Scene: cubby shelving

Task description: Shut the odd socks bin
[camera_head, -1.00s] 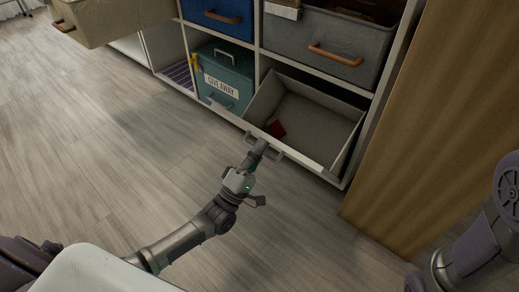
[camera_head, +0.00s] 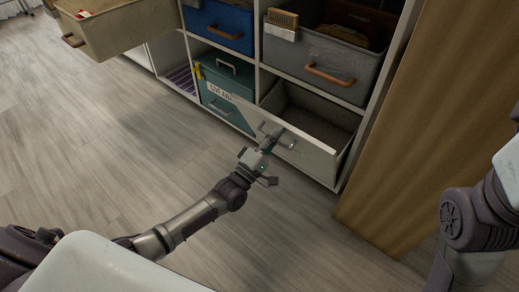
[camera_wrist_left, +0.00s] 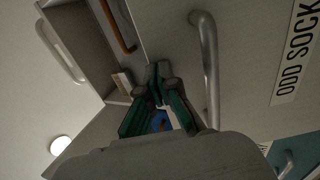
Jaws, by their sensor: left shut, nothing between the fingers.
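The odd socks bin (camera_head: 313,153) is a pale tilt-out bin in the bottom right cubby. It is partly open, its front panel leaning outward. Its label (camera_wrist_left: 295,55) reads "ODD SOCK", cut off by the frame edge, in the left wrist view. My right gripper is out of view.
A teal giveaway bin (camera_head: 227,98) is left of the odd socks bin. A grey drawer (camera_head: 318,60) and a blue drawer (camera_head: 222,22) are above. A beige drawer (camera_head: 120,28) juts out at upper left. A wooden panel (camera_head: 415,120) stands at right. Floor in front is clear.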

